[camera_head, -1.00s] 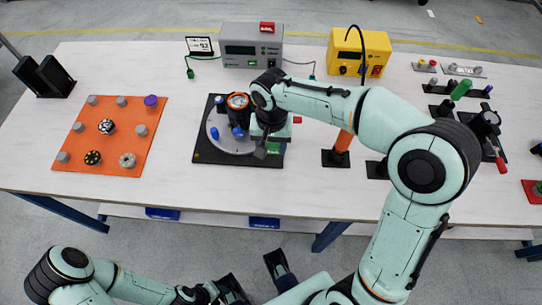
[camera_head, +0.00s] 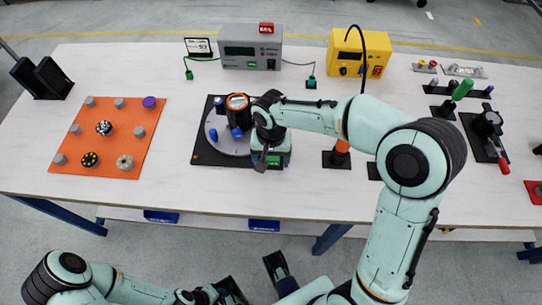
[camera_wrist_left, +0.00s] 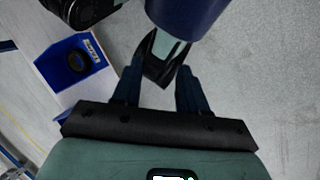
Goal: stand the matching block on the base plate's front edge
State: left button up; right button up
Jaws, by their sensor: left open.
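The black base plate (camera_head: 214,157) lies mid-table, carrying a grey disc (camera_head: 238,144), a dark can with an orange rim (camera_head: 237,101) and blue pegs. My right gripper (camera_head: 266,160) is low over the plate's front right part, pointing down. A small green patch (camera_head: 273,160) shows beside its dark finger; I cannot tell whether it belongs to a block or to the gripper. What lies between its fingers is hidden, and I cannot make out the matching block. My left gripper (camera_wrist_left: 158,78) is open and empty, away from the table, low in the head view.
An orange mat (camera_head: 67,165) with several knobs lies to the left. A grey meter (camera_head: 237,63) and a yellow box (camera_head: 343,58) stand behind. An orange post (camera_head: 342,147) stands right of the plate. Blue bins (camera_head: 264,225) sit below. Bare table lies before the plate.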

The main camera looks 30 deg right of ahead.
aim_at(271, 159)
jog(key=shift+r, duration=0.25)
notch_tip(271, 159, up, 12)
jog(key=p, duration=0.2)
dwell(0.8)
